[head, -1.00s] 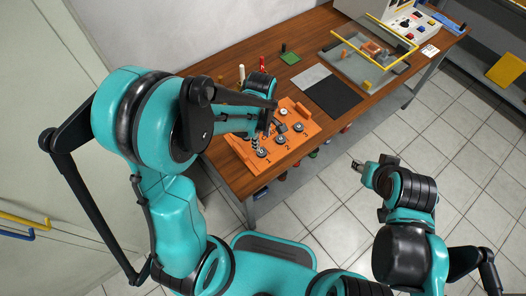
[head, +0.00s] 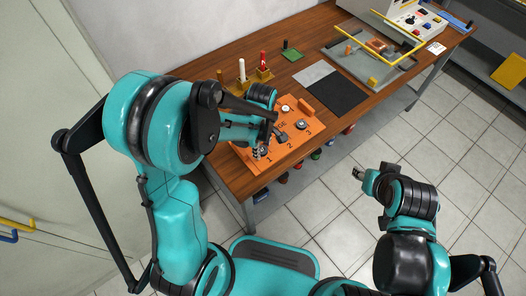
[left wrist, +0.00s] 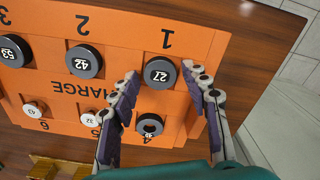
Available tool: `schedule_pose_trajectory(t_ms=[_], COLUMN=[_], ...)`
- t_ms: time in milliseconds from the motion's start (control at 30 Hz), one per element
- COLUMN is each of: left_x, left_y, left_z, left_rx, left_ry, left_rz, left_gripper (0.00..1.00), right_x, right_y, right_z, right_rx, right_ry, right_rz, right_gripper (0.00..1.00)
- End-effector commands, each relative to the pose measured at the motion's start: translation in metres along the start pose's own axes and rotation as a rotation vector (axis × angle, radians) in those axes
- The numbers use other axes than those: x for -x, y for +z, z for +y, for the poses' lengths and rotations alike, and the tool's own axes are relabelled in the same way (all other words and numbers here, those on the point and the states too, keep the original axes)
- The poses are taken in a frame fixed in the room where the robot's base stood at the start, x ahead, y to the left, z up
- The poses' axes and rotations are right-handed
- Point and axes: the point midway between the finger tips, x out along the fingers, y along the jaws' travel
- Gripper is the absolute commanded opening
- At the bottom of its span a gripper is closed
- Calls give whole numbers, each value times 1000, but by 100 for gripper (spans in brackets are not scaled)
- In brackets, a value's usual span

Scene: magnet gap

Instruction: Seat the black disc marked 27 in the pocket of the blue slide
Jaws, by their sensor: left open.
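The black disc marked 27 (left wrist: 162,72) sits at place 1 of the orange board (left wrist: 120,50), in the left wrist view. My left gripper (left wrist: 160,74) is open, with one finger on each side of that disc; contact cannot be told. In the head view my left gripper (head: 262,150) is over the near left part of the orange board (head: 262,170) and largely hides disc 27. My right gripper (head: 359,173) is over the floor, off the table; its jaws are too small to read. I cannot clearly make out the blue slide or its pocket.
Discs marked 42 (left wrist: 84,61) and 53 (left wrist: 14,50) sit beside disc 27, with smaller parts in the other row. Candle-like posts (head: 241,72) stand behind the board. A dark mat (head: 336,92) and a grey tray with yellow bars (head: 340,52) lie to the right.

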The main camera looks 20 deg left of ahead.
Motion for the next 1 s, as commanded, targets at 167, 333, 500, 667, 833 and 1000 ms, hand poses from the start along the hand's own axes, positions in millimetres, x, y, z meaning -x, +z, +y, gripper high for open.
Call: schedule_pose_trajectory(t_ms=[167, 333, 500, 667, 833, 1000], left_x=[0, 0, 2, 12, 27, 41], left_y=[0, 0, 0, 0, 0, 0], left_z=[0, 0, 0, 0, 0, 0], left_rx=[0, 0, 0, 0, 0, 0], left_ry=[0, 0, 0, 0, 0, 0], left_rz=[0, 0, 0, 0, 0, 0], left_gripper=[31, 7, 7, 7, 7, 7], right_x=[0, 0, 1, 8, 17, 26], right_y=[0, 0, -1, -6, -12, -19], right_z=[0, 0, 0, 0, 0, 0], right_rx=[0, 0, 0, 0, 0, 0], right_ry=[0, 0, 0, 0, 0, 0], right_rz=[0, 0, 0, 0, 0, 0], right_gripper=[40, 40, 40, 40, 40, 40])
